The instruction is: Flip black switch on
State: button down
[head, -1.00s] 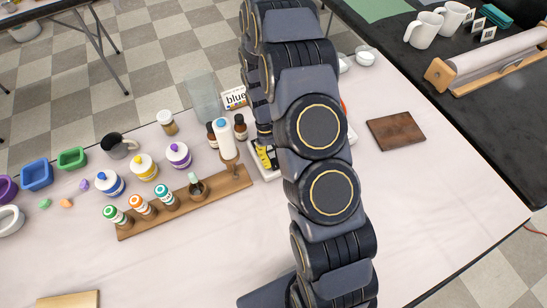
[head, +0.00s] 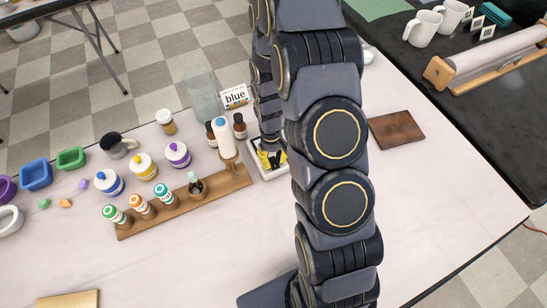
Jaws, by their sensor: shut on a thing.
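A white device (head: 283,169) with a yellow area (head: 262,161) and black parts stands on the table, just right of the wooden rack. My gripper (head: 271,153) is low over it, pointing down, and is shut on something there. My arm and the small size hide what is between the fingers. I cannot make out the black switch or its position. Much of the space right of the device is hidden behind my arm.
A wooden rack (head: 213,197) with several small bottles stands left. A brown board (head: 397,130) lies right.

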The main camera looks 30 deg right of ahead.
aim_at(271, 157)
jog(key=c, duration=0.8)
grip_release()
jog(key=shift+c, duration=0.2)
notch_tip(271, 157, up, 12)
jog(key=w, duration=0.1)
jog(key=shift+w, duration=0.3)
